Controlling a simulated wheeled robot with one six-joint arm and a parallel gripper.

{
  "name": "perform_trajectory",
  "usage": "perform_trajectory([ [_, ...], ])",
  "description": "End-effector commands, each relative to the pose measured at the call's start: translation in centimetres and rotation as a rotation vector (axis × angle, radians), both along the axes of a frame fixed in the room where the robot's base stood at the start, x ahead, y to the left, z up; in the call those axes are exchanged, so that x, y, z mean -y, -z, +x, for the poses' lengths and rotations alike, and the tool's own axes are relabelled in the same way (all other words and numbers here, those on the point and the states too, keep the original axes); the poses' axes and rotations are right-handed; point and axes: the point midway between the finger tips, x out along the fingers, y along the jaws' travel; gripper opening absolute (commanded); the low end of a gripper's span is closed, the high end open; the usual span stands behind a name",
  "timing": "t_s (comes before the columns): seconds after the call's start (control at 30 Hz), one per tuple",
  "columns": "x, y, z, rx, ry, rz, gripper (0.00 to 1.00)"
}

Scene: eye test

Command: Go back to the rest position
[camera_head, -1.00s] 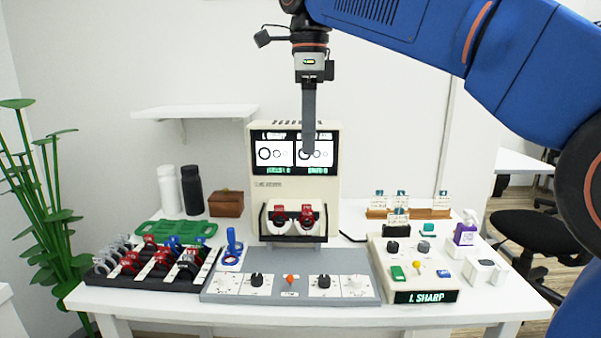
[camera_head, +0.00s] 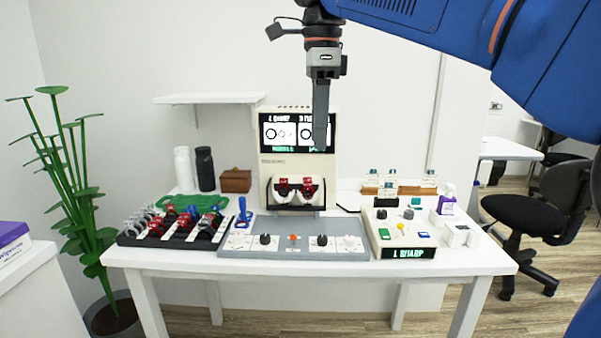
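My gripper (camera_head: 321,115) hangs pointing down from my blue arm at the top of the head view. It is in front of the upper part of the cream eye-test machine (camera_head: 299,165), and it hides part of the screen's right side. I see its fingers edge-on as one dark bar, so I cannot tell whether they are open or shut. No object shows at the fingertips. The screen (camera_head: 283,132) shows ring pictures and green text. Two red-and-white lens units (camera_head: 297,190) sit side by side at the machine's front.
The white table (camera_head: 190,262) holds a black rack (camera_head: 172,240) of lens pieces at left, a grey knob panel (camera_head: 290,250) in front, and a control box (camera_head: 405,254) lit "I. SHARP" at right. A plant (camera_head: 75,180) stands left. A black chair (camera_head: 535,215) stands right.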

Motion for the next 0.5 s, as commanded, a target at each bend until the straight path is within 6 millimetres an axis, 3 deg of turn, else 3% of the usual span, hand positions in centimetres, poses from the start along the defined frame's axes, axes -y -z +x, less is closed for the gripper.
perform_trajectory([
  [0.37, 4.6, 2.7, -1.3, 0.050, -0.188, 0.015, 0.28],
  [0.5, 7.4, 4.8, -2.5, 0.084, -0.311, 0.015, 0.28],
])
